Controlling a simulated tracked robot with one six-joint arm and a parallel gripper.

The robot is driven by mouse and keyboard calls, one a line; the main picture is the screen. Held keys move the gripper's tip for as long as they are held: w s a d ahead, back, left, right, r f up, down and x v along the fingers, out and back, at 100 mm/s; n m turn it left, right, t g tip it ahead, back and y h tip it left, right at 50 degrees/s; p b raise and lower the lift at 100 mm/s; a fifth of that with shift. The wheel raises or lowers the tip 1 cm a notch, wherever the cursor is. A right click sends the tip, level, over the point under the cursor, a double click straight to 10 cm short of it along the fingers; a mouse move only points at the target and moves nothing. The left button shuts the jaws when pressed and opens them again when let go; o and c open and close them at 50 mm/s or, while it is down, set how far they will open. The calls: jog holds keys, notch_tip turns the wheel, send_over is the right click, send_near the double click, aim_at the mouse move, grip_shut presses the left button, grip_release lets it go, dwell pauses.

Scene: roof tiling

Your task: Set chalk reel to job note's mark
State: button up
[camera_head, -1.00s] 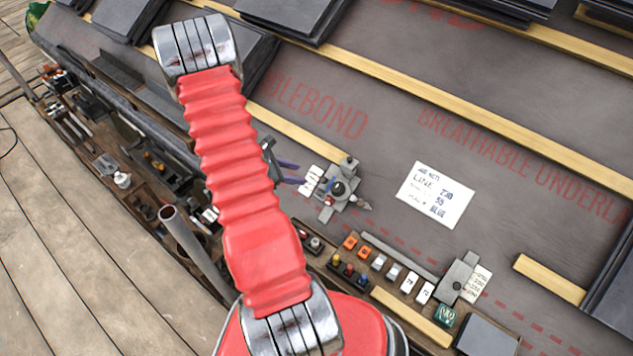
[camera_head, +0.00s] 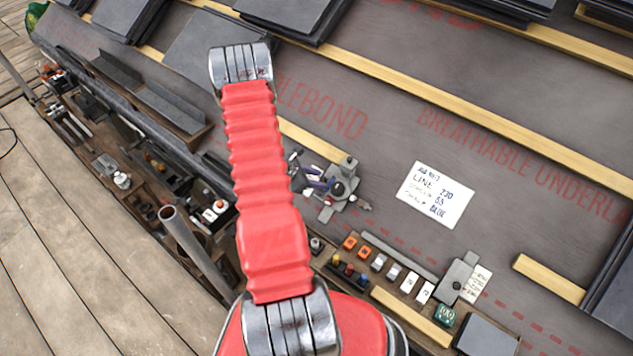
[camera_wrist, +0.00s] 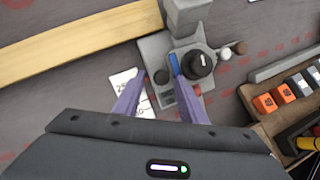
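The chalk reel appears to be the grey device with a black knob (camera_head: 340,188) on the underlayment; its knob also shows in the wrist view (camera_wrist: 200,63). A white job note (camera_head: 436,195) lies right of it, with handwriting that seems to read "LINE 230", "55" and "BLUE". My gripper (camera_wrist: 157,68) has two purple fingers, spread apart over the reel's left side. A small dark round part (camera_wrist: 163,77) shows between them. A blue strip (camera_wrist: 174,64) shows at the right fingertip. Contact cannot be told. A white number card (camera_wrist: 122,80) is partly hidden behind the left finger.
A wooden tray of small coloured blocks (camera_head: 350,243) lies below the reel. A grey block with a tag (camera_head: 458,278) stands at its right. A timber batten (camera_head: 318,142) runs just above the reel. Slates (camera_head: 285,18) are stacked at the top.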

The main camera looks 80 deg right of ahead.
jog(key=shift+c, duration=0.5)
grip_shut()
jog(key=shift+w, duration=0.1)
